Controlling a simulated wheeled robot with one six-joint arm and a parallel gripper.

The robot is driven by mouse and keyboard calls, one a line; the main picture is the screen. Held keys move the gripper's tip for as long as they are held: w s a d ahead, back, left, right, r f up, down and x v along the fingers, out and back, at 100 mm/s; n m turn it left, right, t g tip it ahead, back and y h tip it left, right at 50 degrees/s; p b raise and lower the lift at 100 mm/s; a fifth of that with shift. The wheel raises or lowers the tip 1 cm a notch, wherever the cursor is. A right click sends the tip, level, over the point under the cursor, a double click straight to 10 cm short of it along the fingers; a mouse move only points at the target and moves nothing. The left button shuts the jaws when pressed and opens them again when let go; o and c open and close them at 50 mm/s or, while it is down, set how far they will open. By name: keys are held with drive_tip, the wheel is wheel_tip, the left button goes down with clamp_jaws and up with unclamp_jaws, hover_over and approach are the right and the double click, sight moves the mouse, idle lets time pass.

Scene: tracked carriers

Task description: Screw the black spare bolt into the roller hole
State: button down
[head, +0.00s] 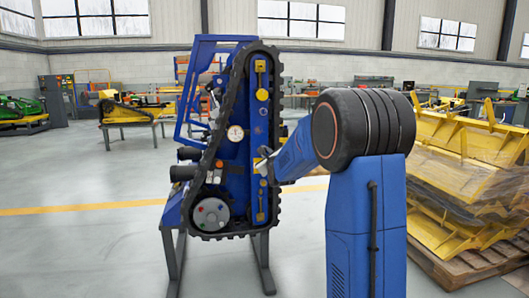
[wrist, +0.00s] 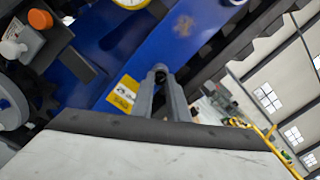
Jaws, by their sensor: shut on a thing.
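The tracked carrier (head: 245,140) stands upright on a stand, its blue side plate framed by a black track. Its grey roller (head: 211,215) is at the lower left of the plate, with small coloured bolt heads on its face. I cannot make out the hole clearly. My gripper (head: 264,170) is at the plate's right side, beside a small yellow label, well right of and above the roller. In the wrist view my gripper (wrist: 161,78) is shut on a small dark thing, the black spare bolt (wrist: 161,76), mostly hidden between the fingertips, close to the blue plate.
Yellow metal parts (head: 470,160) are stacked on a pallet at right. The floor (head: 90,240) at left is clear.

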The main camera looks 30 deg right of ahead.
drive_tip(key=c, duration=1.9)
unclamp_jaws()
drive_tip(key=shift+o, duration=0.2)
drive_tip(key=n, duration=2.9)
